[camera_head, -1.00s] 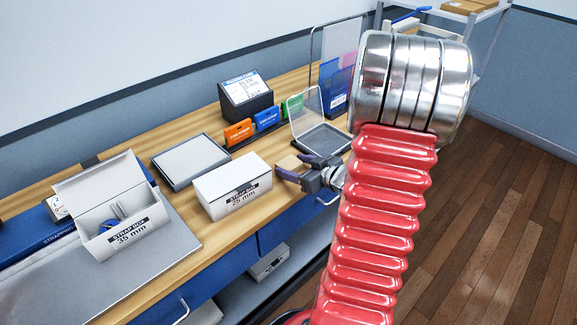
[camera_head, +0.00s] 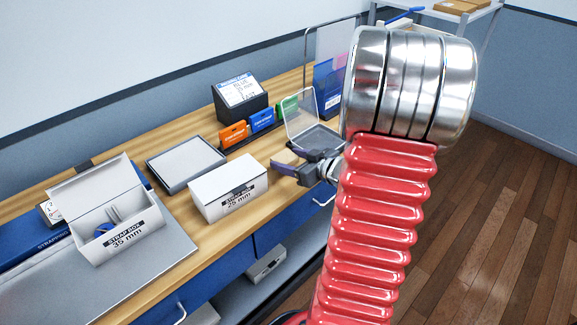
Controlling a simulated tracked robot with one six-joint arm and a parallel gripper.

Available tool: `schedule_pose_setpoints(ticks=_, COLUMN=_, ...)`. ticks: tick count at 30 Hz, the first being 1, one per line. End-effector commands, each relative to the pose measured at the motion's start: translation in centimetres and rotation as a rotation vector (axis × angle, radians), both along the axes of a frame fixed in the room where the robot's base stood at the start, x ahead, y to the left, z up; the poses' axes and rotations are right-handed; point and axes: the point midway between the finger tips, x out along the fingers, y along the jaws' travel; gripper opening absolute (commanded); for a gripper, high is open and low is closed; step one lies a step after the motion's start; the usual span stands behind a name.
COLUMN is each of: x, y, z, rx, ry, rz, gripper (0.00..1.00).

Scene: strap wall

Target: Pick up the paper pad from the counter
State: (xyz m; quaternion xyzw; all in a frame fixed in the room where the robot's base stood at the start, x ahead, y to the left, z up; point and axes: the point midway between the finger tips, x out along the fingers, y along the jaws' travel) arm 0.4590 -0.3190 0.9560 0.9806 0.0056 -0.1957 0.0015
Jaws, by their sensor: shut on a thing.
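My gripper (camera_head: 283,163) is in the middle of the head view, left of my red arm, with its dark purple fingers pointing left. It is shut on a small tan block-like thing, which I take to be the paper pad (camera_head: 286,156). The fingers and wrist hide part of the pad, and no writing on it can be made out. It shows just above the wooden counter (camera_head: 215,243), between the white 25 mm strap box and the clear-lidded case. Any gap beneath it is hard to judge.
The white 25 mm strap box (camera_head: 229,190) stands close left of my gripper. The open clear-lidded case (camera_head: 313,136) is just behind it. A grey tray (camera_head: 187,186), a dark display (camera_head: 240,110), coloured cards (camera_head: 262,120) and the open 35 mm box (camera_head: 125,240) stand farther left.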

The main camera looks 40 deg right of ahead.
Motion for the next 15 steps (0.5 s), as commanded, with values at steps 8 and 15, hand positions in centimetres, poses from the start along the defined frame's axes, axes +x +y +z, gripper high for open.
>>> schedule_pose_setpoints(ticks=8, x=0.1, y=-0.1, z=4.4, rx=-0.004, ry=-0.003, rz=0.001, gripper=0.38)
schedule_pose_setpoints(ticks=15, x=0.1, y=0.0, z=6.7, rx=-0.001, ry=-0.002, rz=0.001, gripper=0.38)
